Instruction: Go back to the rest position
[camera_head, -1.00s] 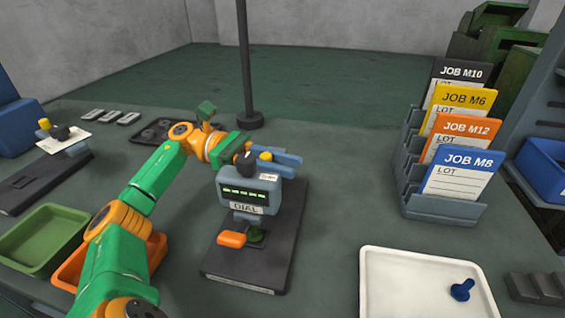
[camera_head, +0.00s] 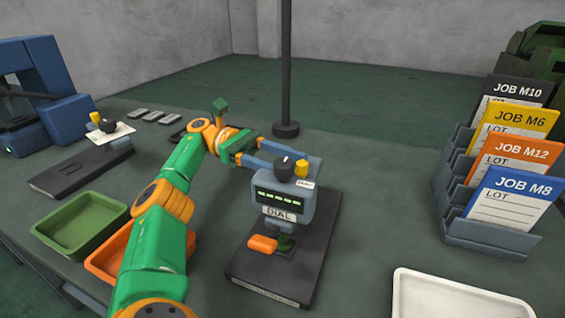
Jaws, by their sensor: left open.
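My left arm comes in from the bottom left. Its gripper (camera_head: 292,159) is open, with blue fingers at the top of the dial gauge (camera_head: 281,204), beside its black knob (camera_head: 284,169) and yellow button (camera_head: 302,169). The knob and gauge head partly hide the fingers, and I cannot tell whether they touch the gauge. Nothing shows held between them. The gauge stands upright on a dark base plate (camera_head: 318,240), with an orange handle (camera_head: 262,243) at its front. My right gripper is not in view.
A green tray (camera_head: 80,225) and an orange tray (camera_head: 104,262) lie by my left arm. A dark post (camera_head: 286,70) stands behind the gauge. A card rack (camera_head: 490,232) stands at right, with a white tray (camera_head: 410,290) in front. The bench between gauge and rack is clear.

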